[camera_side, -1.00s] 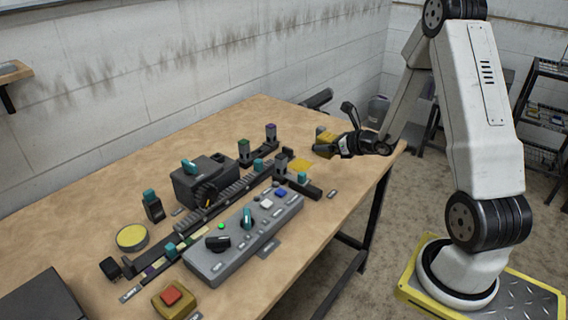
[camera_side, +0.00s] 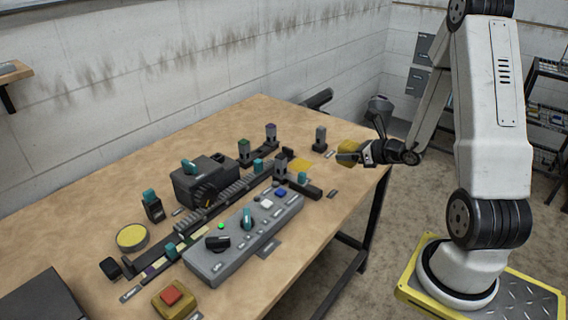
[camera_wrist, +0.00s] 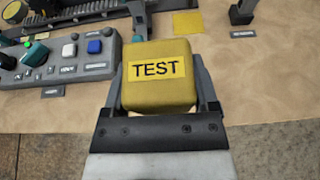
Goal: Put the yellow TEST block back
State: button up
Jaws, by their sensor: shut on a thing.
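The yellow TEST block (camera_wrist: 158,75) is between the fingers of my gripper (camera_wrist: 160,88) in the wrist view, its TEST label facing the camera. In the side view my gripper (camera_side: 361,151) is shut on the yellow block (camera_side: 347,152), near the right edge of the table. The block appears raised over the table and tilted. A flat yellow square (camera_side: 301,165) lies bare on the table to the left of the block. It also shows at the top of the wrist view (camera_wrist: 188,22).
A grey control panel (camera_side: 243,237) with knobs and buttons lies left of the gripper. Behind it run a dark rail and a black box (camera_side: 204,178). A small dark post (camera_side: 320,139) stands near the block. A red button (camera_side: 171,296) is at the front.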

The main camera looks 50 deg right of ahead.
jog(key=s+a, duration=0.1)
jog(key=s, duration=0.3)
send_over(329, 178)
jog(key=f, duration=0.5)
jog(key=s+f, duration=0.1)
jog(key=f, duration=0.2)
jog(key=shift+a+f, duration=0.15)
jog(key=shift+a, duration=0.05)
jog(key=shift+w+d+f, duration=0.2)
jog(key=shift+w+f, duration=0.15)
jog(key=shift+w+f, duration=0.15)
jog(key=shift+f, duration=0.1)
jog(key=shift+w+d+f, duration=0.1)
jog(key=shift+f, duration=1.5)
jog(key=shift+f, duration=0.15)
